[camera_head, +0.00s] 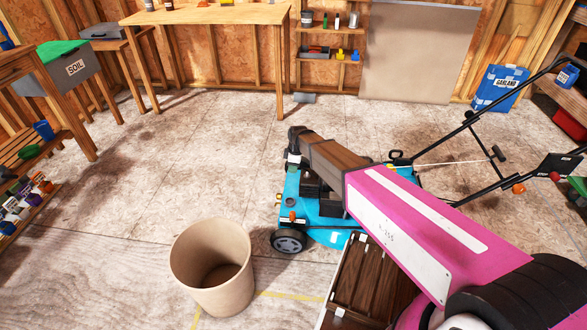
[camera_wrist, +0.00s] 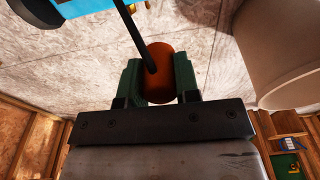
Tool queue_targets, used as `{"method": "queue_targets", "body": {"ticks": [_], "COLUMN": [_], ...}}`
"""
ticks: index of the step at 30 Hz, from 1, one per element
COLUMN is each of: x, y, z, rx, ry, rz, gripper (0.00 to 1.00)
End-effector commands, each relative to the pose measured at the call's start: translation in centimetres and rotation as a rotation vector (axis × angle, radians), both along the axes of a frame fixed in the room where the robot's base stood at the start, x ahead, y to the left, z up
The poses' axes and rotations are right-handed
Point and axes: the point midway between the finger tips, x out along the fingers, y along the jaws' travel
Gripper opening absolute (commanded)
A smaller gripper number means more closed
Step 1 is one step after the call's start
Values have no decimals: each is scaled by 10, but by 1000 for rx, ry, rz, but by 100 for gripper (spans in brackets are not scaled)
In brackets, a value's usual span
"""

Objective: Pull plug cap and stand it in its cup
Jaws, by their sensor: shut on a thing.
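The plug cap (camera_wrist: 159,72), an orange-brown rounded piece, sits between the two green fingers of my gripper (camera_wrist: 158,82) in the wrist view. The fingers press on both its sides. A black lead (camera_wrist: 131,32) runs up from the cap, out of the top of that view. In the head view my gripper (camera_head: 292,160) is over the rear left end of the blue mower (camera_head: 322,228), pointing down; the cap is too small to tell there. Whether the cap is on or off the engine cannot be told. I cannot identify its cup in either view.
A tan bin (camera_head: 205,245) stands left of the mower; it also shows in the wrist view (camera_wrist: 285,50). A dark slatted wooden top (camera_head: 358,280) lies in front of the mower. The workbench (camera_head: 205,15) is behind. The floor between is clear.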

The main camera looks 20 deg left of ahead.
Motion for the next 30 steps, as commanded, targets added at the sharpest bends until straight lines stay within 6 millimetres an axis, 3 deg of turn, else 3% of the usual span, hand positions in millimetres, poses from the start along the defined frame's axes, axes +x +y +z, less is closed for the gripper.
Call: {"method": "queue_targets", "body": {"ticks": [21, 30], "x": [0, 0], "y": [0, 0], "z": [24, 24], "rx": [0, 0], "ry": [0, 0], "rz": [0, -1], "gripper": [0, 0]}}
